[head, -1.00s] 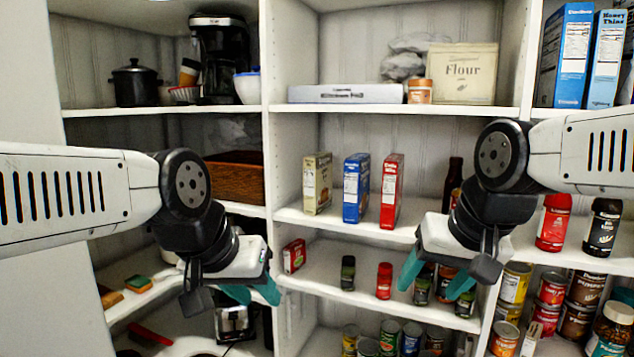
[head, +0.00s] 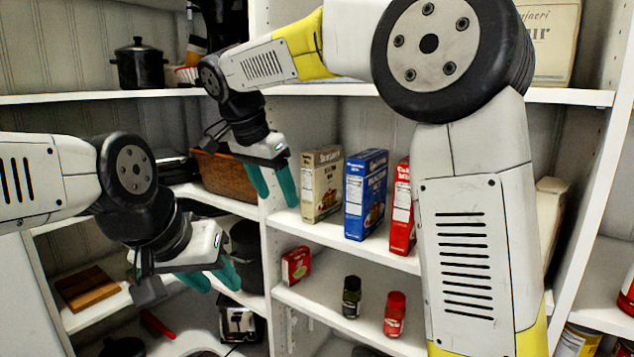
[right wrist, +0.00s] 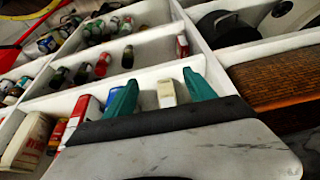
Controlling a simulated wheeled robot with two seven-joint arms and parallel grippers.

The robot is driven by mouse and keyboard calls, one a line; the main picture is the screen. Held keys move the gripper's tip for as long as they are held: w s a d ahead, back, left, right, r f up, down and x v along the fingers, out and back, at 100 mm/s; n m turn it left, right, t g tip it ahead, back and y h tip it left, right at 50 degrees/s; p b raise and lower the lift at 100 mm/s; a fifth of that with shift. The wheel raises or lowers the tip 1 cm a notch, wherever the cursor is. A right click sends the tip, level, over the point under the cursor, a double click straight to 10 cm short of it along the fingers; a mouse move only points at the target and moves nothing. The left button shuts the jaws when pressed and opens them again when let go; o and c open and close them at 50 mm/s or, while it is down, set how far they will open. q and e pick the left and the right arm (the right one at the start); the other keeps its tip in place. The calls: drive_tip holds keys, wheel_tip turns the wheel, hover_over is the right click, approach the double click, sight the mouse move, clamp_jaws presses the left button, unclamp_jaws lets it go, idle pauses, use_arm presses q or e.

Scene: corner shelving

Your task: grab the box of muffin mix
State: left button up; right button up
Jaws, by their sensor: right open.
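Three upright boxes stand in a row on the middle shelf: a cream box (head: 321,185), a blue box (head: 366,195) and a red box (head: 402,205). The lettering is too small to tell surely which is muffin mix. My right arm covers part of the red box. My right gripper (head: 272,183) is open and empty, just left of the cream box. In the right wrist view, the cream box (right wrist: 167,93) shows between its fingers (right wrist: 160,92), still apart from them; the blue box is partly hidden. My left gripper (head: 212,278) is open and empty at the lower left.
A white upright divider stands close to my right gripper, with a brown basket (head: 228,176) left of it. The shelf below holds a small red box (head: 296,265), a dark jar (head: 351,297) and a red jar (head: 395,314). A shelf edge runs above the boxes.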

sight(307, 182)
drive_tip(key=w+d, duration=0.4)
drive_tip(key=w, duration=0.1)
drive_tip(key=w+d, duration=0.2)
drive_tip(key=w, duration=0.1)
drive_tip(key=shift+d+f, duration=0.25)
drive_tip(key=shift+f, duration=0.35)
clamp_jaws()
